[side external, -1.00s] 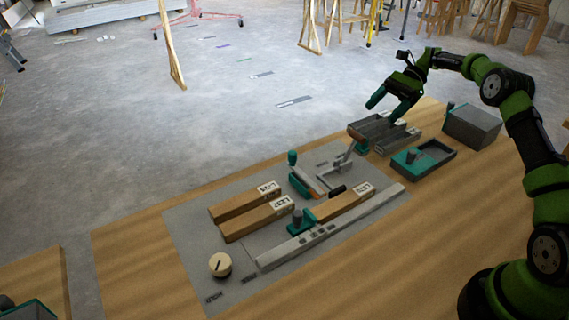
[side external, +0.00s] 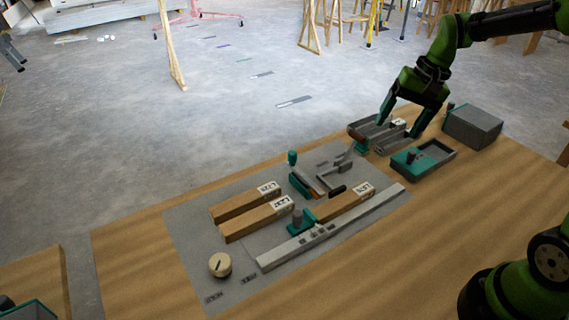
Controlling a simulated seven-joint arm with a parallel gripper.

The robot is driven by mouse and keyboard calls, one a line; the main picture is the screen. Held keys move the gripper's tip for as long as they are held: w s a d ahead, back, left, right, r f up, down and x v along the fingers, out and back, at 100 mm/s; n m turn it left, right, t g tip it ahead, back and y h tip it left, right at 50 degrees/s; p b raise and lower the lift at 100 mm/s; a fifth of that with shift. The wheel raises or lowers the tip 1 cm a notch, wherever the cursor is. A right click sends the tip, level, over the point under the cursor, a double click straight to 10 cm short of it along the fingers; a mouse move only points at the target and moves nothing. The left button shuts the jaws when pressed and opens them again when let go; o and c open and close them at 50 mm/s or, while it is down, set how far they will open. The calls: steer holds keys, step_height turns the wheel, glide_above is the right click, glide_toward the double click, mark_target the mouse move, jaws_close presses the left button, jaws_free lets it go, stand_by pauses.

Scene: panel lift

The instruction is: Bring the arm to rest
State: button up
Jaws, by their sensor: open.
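My gripper (side external: 402,122) is open and empty, with its teal fingers pointing down. It hangs at the far right of the wooden table (side external: 440,225), over or just beside a grey slotted tray (side external: 370,128). I cannot tell whether the fingertips touch the tray. My green and black arm reaches in from the upper right.
A grey box (side external: 473,126) and a teal-and-grey tray (side external: 423,158) stand close to my gripper. Wooden bars with labels (side external: 246,204), a grey rail (side external: 330,228), teal-handled clamps (side external: 293,160) and a round knob (side external: 220,265) are on the grey panel.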

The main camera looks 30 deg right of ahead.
steer(key=s+a+r+n+t, duration=0.2)
steer(key=s+a, duration=0.2)
steer(key=s, duration=0.2)
steer(key=s+a+r+n+t, duration=0.2)
steer(key=s+a+r+t, duration=0.1)
steer(key=s, duration=0.4)
steer(key=shift+a+n, duration=0.3)
steer(key=shift+a, duration=0.15)
steer(key=shift+s, duration=0.1)
steer(key=shift+c, duration=0.3)
